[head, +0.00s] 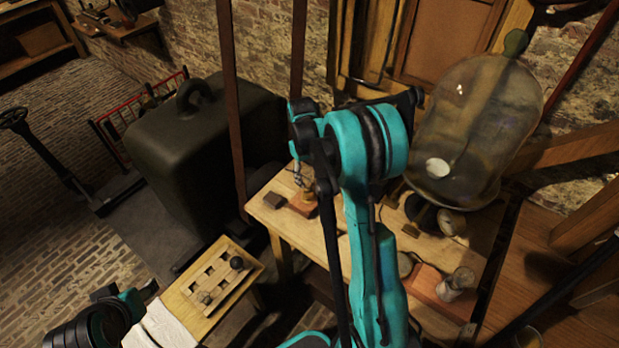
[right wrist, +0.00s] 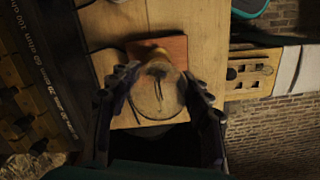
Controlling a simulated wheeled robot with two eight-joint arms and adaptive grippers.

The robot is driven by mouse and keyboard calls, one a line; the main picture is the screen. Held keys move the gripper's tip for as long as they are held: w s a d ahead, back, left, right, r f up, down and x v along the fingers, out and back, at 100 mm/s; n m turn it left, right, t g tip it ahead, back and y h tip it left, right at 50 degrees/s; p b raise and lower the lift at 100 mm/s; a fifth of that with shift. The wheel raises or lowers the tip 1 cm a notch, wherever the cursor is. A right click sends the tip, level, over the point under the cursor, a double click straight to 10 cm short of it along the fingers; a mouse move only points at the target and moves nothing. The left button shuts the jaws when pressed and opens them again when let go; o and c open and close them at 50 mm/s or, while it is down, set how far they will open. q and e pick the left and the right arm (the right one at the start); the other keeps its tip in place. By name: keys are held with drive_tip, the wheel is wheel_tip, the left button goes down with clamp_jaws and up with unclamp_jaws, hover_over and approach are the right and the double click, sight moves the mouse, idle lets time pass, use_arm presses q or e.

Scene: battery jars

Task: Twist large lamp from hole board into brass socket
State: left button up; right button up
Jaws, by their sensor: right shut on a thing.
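My right gripper (head: 301,172) is over the near left part of the wooden table in the head view. In the right wrist view my right gripper (right wrist: 158,98) is shut on the large lamp (right wrist: 158,96), a round clear glass bulb between its two fingers. The brass socket (right wrist: 156,54) is just beyond the bulb, on a reddish wooden base (right wrist: 174,44). The brass socket (head: 309,194) also shows under the gripper in the head view. The lamp lines up with it; whether it is seated cannot be told. My left gripper (head: 118,292) is at the lower left, its fingers unclear.
The hole board (head: 221,272) lies on a small stand, with dark round pieces on it; it also shows in the right wrist view (right wrist: 262,75). A large glass bell jar (head: 480,125) stands at the right.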

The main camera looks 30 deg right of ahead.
drive_tip(key=shift+m, duration=1)
drive_tip(key=o, duration=1.3)
drive_tip(key=shift+o, duration=0.2)
drive_tip(key=r, duration=0.4)
drive_tip(key=w+r, duration=0.1)
drive_tip(key=r, duration=0.7)
drive_tip(key=shift+w, duration=0.25)
drive_tip(key=shift+s+a+r, duration=0.1)
drive_tip(key=shift+s+a, duration=0.1)
drive_tip(key=shift+a, duration=0.1)
drive_tip(key=s+a+r+t+b, duration=0.3)
drive_tip(key=s+a+t, duration=0.1)
drive_tip(key=s+a, duration=0.45)
drive_tip(key=s+a+f+n+t+b, duration=0.1)
drive_tip(key=s+a+f+t, duration=0.3)
drive_tip(key=s, duration=0.7)
drive_tip(key=shift+a+f+t+b, duration=0.3)
drive_tip(key=shift+a+f+b, duration=0.45)
drive_tip(key=shift+a+f, duration=0.35)
